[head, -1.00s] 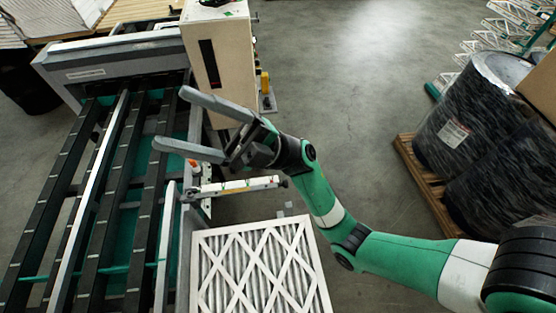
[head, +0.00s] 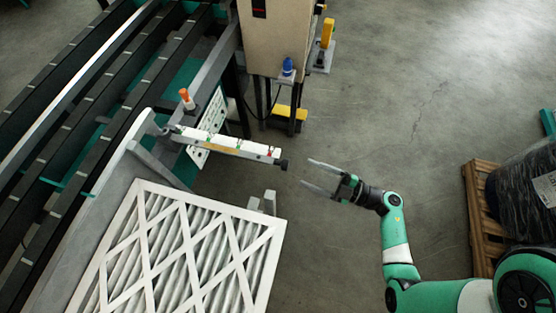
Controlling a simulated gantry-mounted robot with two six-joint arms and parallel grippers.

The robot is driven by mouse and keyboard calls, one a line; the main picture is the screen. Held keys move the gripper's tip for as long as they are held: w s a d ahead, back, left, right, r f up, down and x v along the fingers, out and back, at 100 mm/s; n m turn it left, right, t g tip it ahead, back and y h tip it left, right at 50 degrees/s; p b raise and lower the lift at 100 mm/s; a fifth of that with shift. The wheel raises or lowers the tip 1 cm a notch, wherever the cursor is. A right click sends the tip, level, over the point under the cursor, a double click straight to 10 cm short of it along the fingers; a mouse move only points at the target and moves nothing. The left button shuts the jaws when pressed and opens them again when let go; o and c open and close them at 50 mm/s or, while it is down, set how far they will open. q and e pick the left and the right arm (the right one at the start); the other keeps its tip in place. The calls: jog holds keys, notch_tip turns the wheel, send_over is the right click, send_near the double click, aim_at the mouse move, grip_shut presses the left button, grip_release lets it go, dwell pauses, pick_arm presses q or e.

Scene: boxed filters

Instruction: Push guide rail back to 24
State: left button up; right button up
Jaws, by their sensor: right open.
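The guide rail's white scale bar (head: 228,145) sticks out to the right from the side of the conveyor, with a dark knob (head: 283,164) at its right end. Its numbers are too small to read. A light grey guide rail (head: 140,150) runs along the conveyor's near side and joins the bar's left end. My right gripper (head: 308,174) is open and empty, just right of the knob and apart from it, with its fingers pointing left. My left gripper is not in view.
A white-framed pleated filter (head: 180,255) lies below the bar. A beige cabinet (head: 277,35) with a blue knob stands above it. An orange-topped post (head: 186,98) rises near the bar. A pallet (head: 478,215) with wrapped drums (head: 522,195) is at right. The floor between is clear.

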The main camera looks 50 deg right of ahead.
aim_at(280, 162)
jog(key=b+x, duration=0.2)
jog(key=x, duration=0.9)
jog(key=shift+w+a, duration=0.15)
jog(key=shift+w, duration=0.05)
grip_shut()
dwell(0.9)
